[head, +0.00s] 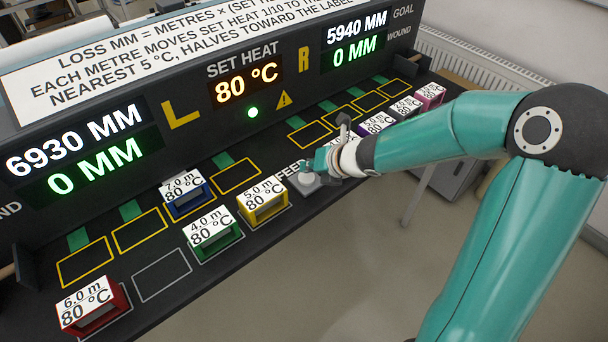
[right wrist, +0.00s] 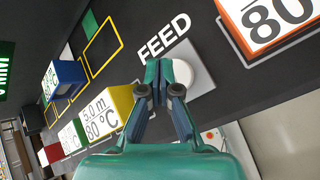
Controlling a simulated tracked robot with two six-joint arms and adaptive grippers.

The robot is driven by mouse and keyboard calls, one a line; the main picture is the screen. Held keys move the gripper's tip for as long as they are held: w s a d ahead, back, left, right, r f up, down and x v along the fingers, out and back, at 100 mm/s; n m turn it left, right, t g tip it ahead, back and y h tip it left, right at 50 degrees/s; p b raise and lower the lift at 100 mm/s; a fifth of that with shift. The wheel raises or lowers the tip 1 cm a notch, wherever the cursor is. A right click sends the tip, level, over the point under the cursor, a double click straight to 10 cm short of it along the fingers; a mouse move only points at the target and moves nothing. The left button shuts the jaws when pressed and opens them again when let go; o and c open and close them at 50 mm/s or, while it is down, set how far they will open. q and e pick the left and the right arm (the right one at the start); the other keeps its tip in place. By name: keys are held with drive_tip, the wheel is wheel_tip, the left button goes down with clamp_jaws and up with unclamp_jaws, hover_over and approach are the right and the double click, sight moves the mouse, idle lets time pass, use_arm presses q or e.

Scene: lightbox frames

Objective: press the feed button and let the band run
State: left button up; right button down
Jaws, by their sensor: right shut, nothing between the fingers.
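The feed button (right wrist: 184,73) is a pale grey disc beside the FEED lettering (right wrist: 163,38) in the right wrist view. In the head view the button (head: 309,180) is partly hidden by my right gripper (head: 318,168). The gripper is shut and empty, and its fingertips (right wrist: 155,82) lie over the button's near side in the right wrist view. I cannot tell whether they touch it. The left display (head: 80,150) reads 6930 MM over 0 MM, the right display (head: 354,40) 5940 MM over 0 MM. Set heat (head: 246,86) reads 80 °C. My left gripper is not in view.
Left of the button stand yellow (head: 263,203), green (head: 214,238), blue (head: 185,194) and red (head: 92,308) labelled blocks. Purple (head: 377,124), grey (head: 405,108) and pink (head: 430,94) blocks stand farther right. A green lamp (head: 252,112) glows beside a warning triangle (head: 284,99).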

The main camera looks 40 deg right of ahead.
sight(309, 178)
wheel_tip(309, 178, up, 5)
drive_tip(key=p, duration=0.5)
idle(0.9)
